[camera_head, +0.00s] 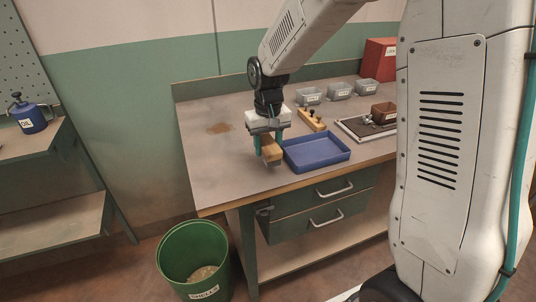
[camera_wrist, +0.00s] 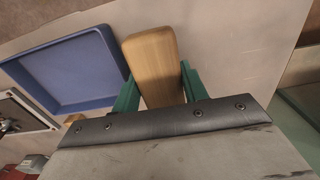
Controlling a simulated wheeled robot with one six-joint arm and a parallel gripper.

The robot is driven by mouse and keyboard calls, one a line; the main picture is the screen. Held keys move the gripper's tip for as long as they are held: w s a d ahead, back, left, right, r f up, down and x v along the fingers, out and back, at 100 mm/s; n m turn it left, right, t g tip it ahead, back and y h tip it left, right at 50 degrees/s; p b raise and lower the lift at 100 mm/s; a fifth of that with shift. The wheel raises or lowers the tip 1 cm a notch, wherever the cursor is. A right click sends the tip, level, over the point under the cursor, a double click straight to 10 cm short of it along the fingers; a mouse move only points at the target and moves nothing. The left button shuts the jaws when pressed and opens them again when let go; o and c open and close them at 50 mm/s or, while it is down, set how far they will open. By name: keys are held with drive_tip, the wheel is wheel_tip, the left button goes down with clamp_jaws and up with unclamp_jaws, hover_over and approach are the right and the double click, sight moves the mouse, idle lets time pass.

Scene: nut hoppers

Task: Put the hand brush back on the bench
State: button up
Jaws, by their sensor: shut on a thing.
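The hand brush, a wooden block (camera_head: 270,152) in the head view, is held in my gripper (camera_head: 267,141). In the wrist view its pale wooden body (camera_wrist: 153,58) sits between the green fingers of my gripper (camera_wrist: 159,90), which are shut on it. The brush is over the front part of the bench (camera_head: 205,165), just left of the blue tray. I cannot tell whether its underside touches the bench top. The bristles are hardly visible.
The blue tray (camera_head: 318,164) is close on the brush's right. A wooden block with dark knobs (camera_head: 311,119), several grey bins (camera_head: 340,90) and a brown box (camera_head: 384,112) stand farther back. A green shells bucket (camera_head: 193,234) is on the floor. The bench's left is clear.

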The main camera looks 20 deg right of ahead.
sight(268, 142)
drive_tip(key=shift+f, duration=1.75)
drive_tip(key=shift+f, duration=0.15)
drive_tip(key=o, duration=0.9)
wheel_tip(268, 142, up, 12)
drive_tip(key=shift+s+r, duration=0.1)
drive_tip(key=shift+r, duration=0.15)
drive_tip(key=shift+t, duration=0.6)
drive_tip(key=s+d+r, duration=0.1)
drive_tip(key=s, duration=0.9)
drive_tip(key=s+d+r, duration=0.1)
drive_tip(key=s+r, duration=0.1)
drive_tip(key=s, duration=0.8)
drive_tip(key=s+d+r, duration=0.1)
drive_tip(key=s+r, duration=0.1)
drive_tip(key=s, duration=0.8)
